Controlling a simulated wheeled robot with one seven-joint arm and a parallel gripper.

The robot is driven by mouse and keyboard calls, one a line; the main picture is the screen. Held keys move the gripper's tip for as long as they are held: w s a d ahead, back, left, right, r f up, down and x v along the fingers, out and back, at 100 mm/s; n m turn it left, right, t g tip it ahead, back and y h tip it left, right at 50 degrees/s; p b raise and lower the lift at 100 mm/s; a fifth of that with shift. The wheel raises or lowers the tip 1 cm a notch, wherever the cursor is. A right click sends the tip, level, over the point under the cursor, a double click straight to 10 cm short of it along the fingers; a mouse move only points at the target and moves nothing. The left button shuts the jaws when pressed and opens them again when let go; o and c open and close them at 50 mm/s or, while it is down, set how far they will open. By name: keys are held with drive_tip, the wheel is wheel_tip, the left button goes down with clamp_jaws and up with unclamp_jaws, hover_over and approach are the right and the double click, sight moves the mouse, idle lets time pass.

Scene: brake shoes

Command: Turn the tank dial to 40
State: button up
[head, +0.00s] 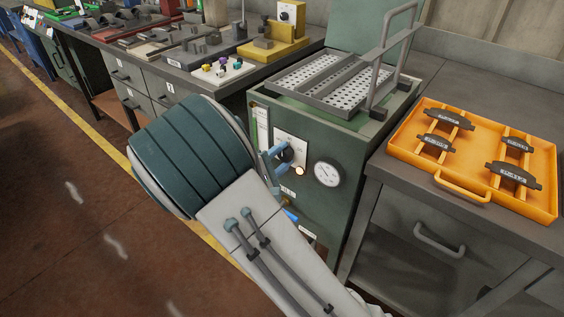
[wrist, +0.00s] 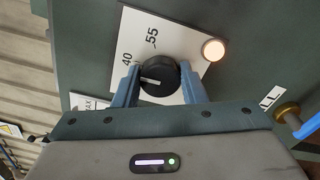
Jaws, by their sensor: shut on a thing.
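The black tank dial (wrist: 158,76) sits on a white plate (wrist: 143,22) on the green tank (head: 330,217). The wrist view shows the plate's numbers 40 and 55. The dial's white mark lies toward the left of the knob, on the side of the 40; whether it lines up exactly with the 40 I cannot tell. My gripper (wrist: 160,82) has its two blue fingers on opposite sides of the dial and is shut on it. In the head view my gripper (head: 274,160) partly covers the dial (head: 285,153) and the plate's lower numbers are hidden.
A lit lamp (head: 299,171) and a round gauge (head: 327,173) are right of the dial. A perforated tray (head: 330,83) with an upright handle tops the tank. An orange tray (head: 477,166) of brake shoes lies on the right bench. A cluttered bench (head: 200,62) stands left.

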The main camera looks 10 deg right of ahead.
idle(0.4)
drive_tip(key=o, duration=1)
drive_tip(key=shift+a, duration=0.1)
drive_tip(key=p+v, duration=0.1)
drive_tip(key=v, duration=1.2)
drive_tip(key=shift+s+a, duration=0.25)
drive_tip(key=shift+s, duration=0.05)
